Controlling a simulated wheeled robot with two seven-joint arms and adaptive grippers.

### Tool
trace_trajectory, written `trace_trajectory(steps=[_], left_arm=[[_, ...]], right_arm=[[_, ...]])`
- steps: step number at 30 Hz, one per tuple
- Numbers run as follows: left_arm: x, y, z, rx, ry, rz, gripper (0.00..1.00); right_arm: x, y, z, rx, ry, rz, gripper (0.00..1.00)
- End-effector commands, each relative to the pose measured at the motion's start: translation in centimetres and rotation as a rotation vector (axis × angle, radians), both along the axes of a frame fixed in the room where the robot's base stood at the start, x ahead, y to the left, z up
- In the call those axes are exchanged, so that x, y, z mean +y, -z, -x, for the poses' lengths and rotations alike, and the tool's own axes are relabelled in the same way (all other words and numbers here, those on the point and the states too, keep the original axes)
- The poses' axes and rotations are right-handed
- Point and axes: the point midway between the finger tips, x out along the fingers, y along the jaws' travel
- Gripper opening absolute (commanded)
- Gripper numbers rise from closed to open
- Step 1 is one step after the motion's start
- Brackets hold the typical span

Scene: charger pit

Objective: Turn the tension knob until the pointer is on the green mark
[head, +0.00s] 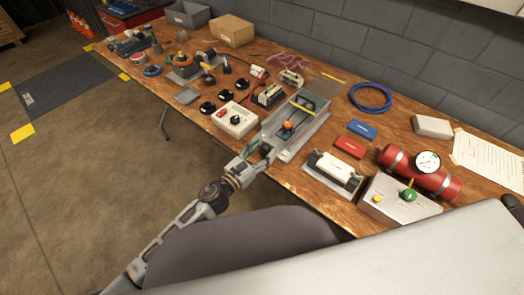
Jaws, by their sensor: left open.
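My left gripper (256,153) is open at the front edge of the bench, beside the near left corner of a grey metal fixture (312,128). The fixture has a yellow bar (302,107) across it and a small orange-red knob-like part (288,126) inside. A white box with a black knob (236,119) stands just left of it. A grey box (385,204) at the right carries a green knob (409,195) and a yellow button. I cannot tell which is the tension knob; no pointer or green mark is readable at this size. My right gripper is not in view.
A red cylinder with a round gauge (428,161) lies behind the grey box. A black-and-white unit (333,172), a red case (350,146) and a blue case (362,129) lie right of the fixture. Several black knobs, cables and bins crowd the left. A block wall (380,45) backs the bench.

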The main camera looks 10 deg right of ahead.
Motion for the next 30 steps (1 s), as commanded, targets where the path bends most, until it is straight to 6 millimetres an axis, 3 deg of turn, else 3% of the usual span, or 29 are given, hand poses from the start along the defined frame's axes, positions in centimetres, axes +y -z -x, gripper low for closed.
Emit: trace_trajectory(steps=[7,18,30], left_arm=[[0.0,0.0,0.0,0.000,0.000,0.000,0.55],[0.0,0.0,0.0,0.001,0.000,0.001,0.11],[0.0,0.0,0.0,0.051,0.000,0.040,0.11]], right_arm=[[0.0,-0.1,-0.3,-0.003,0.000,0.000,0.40],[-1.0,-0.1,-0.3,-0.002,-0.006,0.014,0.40],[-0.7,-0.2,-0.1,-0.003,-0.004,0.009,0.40]])
